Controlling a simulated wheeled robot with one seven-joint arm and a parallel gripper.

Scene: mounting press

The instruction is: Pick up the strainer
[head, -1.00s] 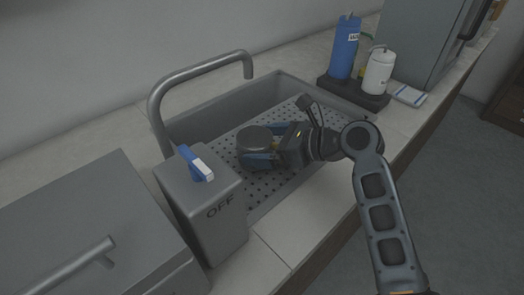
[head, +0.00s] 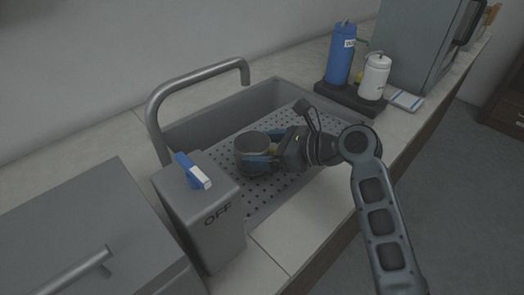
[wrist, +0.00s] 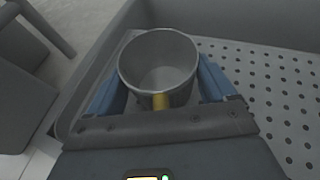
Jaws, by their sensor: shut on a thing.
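The strainer (head: 252,142) is a round, grey, cup-shaped metal vessel with an open top, over the perforated floor of the sink. In the wrist view the strainer (wrist: 160,62) sits between the fingers, its empty-looking inside facing the camera. My gripper (head: 259,158) reaches in from the right, with one blue finger on each side of the strainer. My gripper (wrist: 162,85) is shut on it. A small yellow piece shows at the near side of the strainer. I cannot tell whether its underside touches the sink floor.
The sink (head: 225,107) has raised walls, with a curved faucet (head: 195,83) over its left end. A grey box marked OFF (head: 205,215) with a blue-and-white lever stands in front. Blue (head: 341,53) and white bottles (head: 374,77) stand on a dark base at the back right.

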